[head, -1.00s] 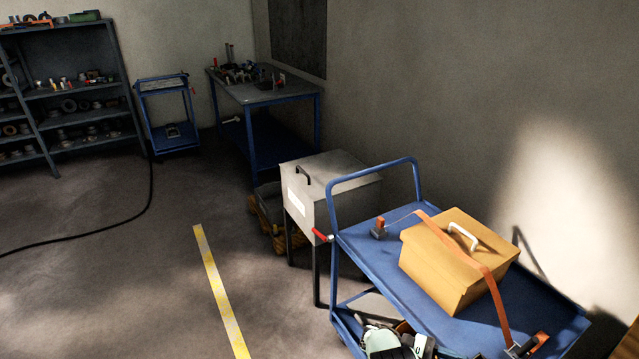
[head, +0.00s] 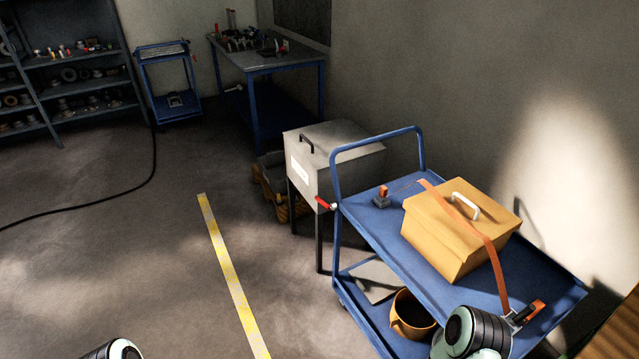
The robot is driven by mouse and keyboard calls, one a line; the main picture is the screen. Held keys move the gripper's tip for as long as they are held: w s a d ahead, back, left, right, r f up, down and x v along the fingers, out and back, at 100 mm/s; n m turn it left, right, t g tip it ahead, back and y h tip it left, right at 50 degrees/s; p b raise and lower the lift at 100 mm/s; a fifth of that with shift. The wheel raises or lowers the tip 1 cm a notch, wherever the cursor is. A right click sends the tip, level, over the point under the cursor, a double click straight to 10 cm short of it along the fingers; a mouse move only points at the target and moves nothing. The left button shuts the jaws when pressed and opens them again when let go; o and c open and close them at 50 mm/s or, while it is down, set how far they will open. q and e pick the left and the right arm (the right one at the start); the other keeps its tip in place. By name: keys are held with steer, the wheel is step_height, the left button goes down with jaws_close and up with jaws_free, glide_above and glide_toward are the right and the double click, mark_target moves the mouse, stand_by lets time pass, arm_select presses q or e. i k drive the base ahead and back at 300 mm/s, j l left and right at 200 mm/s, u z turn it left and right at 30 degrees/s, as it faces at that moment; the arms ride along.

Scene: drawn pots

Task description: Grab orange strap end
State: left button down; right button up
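An orange strap (head: 470,222) runs over a yellow-orange box (head: 440,238) with a white handle, on the top tray of a blue cart (head: 385,238). The strap's near end hangs down the box's right side to a ratchet buckle (head: 527,314) with an orange lever, at the tray's front right. At its far end, a thin strip runs to a small orange-and-grey fitting (head: 382,196) at the back left of the tray. A mint-and-black part of my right arm is just left of the buckle. Neither gripper's fingers can be made out.
An orange pot (head: 406,328) stands on the cart's lower shelf. The wall is close behind the cart. Floor left of the yellow line (head: 228,265) is mostly clear, apart from a black cable (head: 148,190).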

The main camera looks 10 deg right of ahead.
mark_target(383, 190)
steer(key=z, duration=1.9)
steer(key=j+u, duration=0.15)
steer(key=u, duration=1)
steer(key=i+j, duration=0.25)
steer(key=i+j+z, duration=0.15)
steer(key=i+j, duration=0.15)
steer(key=j, duration=0.15)
steer(key=i+j, duration=0.25)
steer(key=j, duration=0.15)
steer(key=i+j+z, duration=0.15)
steer(key=j, duration=0.25)
steer(key=i+j, duration=0.35)
